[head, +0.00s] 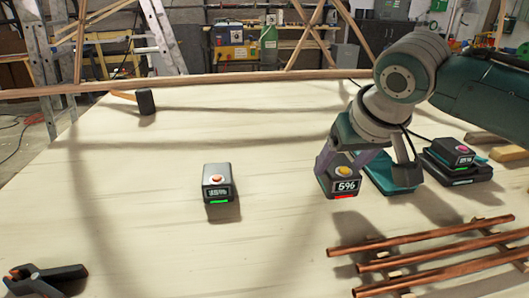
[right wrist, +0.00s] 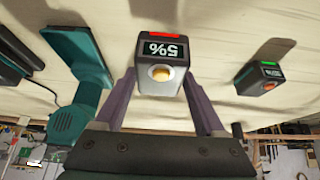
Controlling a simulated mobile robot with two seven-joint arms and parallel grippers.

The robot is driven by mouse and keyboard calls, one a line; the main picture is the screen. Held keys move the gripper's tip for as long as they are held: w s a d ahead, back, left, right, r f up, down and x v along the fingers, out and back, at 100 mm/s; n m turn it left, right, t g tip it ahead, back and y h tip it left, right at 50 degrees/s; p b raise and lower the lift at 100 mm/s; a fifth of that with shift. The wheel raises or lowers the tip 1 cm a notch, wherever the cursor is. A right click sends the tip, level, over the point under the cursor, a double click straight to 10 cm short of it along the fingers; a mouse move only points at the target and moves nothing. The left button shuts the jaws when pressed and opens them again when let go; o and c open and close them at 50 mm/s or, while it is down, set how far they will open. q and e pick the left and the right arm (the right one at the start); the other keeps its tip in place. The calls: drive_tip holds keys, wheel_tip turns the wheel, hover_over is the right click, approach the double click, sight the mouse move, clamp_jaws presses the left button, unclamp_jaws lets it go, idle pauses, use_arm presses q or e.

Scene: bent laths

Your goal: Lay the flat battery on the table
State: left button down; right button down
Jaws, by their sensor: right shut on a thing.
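The flat battery (head: 344,187) is a dark block with a yellow button, a display reading 5% and a red light bar. My right gripper (head: 343,163) is shut on it, a purple finger on each side, and holds it upright over the pale table (head: 270,245). Whether its underside touches the table I cannot tell. In the right wrist view the battery (right wrist: 162,85) shows upside down between the fingers, its display and red bar clear. My left gripper is not in view.
A second battery (head: 217,183) with a green bar stands left of the gripper. Another battery (head: 452,152) sits on a charger at right. Copper pipes (head: 430,255) lie front right, a clamp (head: 45,279) front left. The table's middle is clear.

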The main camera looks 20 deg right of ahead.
drive_tip(key=shift+f+b, duration=0.5)
drive_tip(key=shift+f, duration=1.6)
drive_tip(key=shift+f, duration=0.1)
unclamp_jaws()
drive_tip(key=shift+f, duration=0.1)
drive_tip(key=shift+s+r, duration=0.1)
drive_tip(key=shift+r, duration=0.4)
drive_tip(key=p+v, duration=0.4)
drive_tip(key=v, duration=0.7)
drive_tip(key=s+a+f+n, duration=0.1)
drive_tip(key=s+a, duration=0.1)
drive_tip(key=s, duration=0.5)
drive_tip(key=s+a+f+n+g+y, duration=0.1)
drive_tip(key=s+a+f+n, duration=0.1)
drive_tip(key=s, duration=0.5)
drive_tip(key=s+a+f+n+g, duration=0.1)
drive_tip(key=s+a+f, duration=0.1)
drive_tip(key=s+a, duration=0.2)
drive_tip(key=s, duration=0.2)
drive_tip(key=shift+s+a+f+n+y, duration=0.25)
drive_tip(key=shift+s+n+y, duration=0.05)
drive_tip(key=shift+s, duration=0.1)
